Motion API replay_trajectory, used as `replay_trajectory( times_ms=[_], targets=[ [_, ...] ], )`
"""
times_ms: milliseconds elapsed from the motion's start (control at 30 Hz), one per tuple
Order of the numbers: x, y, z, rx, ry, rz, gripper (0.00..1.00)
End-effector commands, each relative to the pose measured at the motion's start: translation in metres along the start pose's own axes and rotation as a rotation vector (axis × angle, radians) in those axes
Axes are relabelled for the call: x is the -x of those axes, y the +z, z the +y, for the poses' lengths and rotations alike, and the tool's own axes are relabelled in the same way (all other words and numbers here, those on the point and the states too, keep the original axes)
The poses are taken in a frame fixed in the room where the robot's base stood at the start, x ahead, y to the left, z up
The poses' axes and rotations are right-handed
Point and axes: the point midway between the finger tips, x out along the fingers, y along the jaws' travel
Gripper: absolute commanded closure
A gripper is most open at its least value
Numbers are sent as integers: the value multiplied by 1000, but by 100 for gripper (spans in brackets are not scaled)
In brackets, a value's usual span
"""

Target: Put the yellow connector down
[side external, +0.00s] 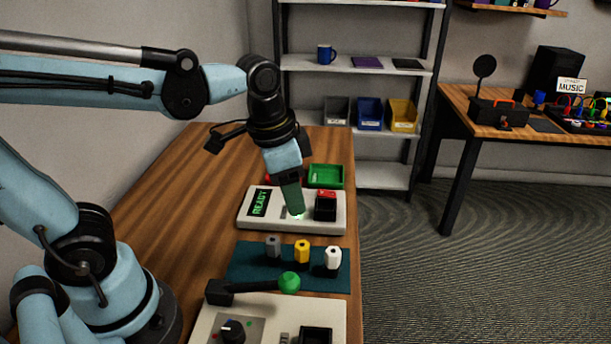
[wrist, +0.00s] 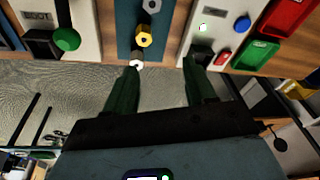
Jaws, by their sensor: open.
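The yellow connector (side external: 302,251) stands upright on the teal mat (side external: 240,262), between a grey connector (side external: 272,246) and a white connector (side external: 333,259). The wrist view also shows the yellow connector (wrist: 143,40), with nothing gripping it. My gripper (side external: 294,212) points down over the white box (side external: 257,222) with the READY display, beyond the mat and apart from the connectors. In the wrist view my gripper (wrist: 160,65) has its two green fingers spread, with nothing between them. The white connector (wrist: 136,64) lies close to the left fingertip in that picture.
A green tray (side external: 325,177) sits behind the READY box, with a red tray (wrist: 290,15) beside it. A second box (side external: 200,328) at the front carries a lever with a green knob (side external: 289,282) reaching near the mat. Bare wood lies left of the mat.

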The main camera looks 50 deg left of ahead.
Motion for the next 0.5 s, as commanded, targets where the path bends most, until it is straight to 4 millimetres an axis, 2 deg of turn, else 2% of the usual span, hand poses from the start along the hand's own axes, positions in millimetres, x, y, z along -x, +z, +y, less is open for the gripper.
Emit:
replay_trajectory(
  times_ms=[33, 200, 500],
  targets=[
    [-1, 7, -5, 68, -22, 57, 45],
    [-4, 19, -21, 272, -82, 249, 45],
    [-7, 25, -32, 418, -115, 399, 45]
  ],
)
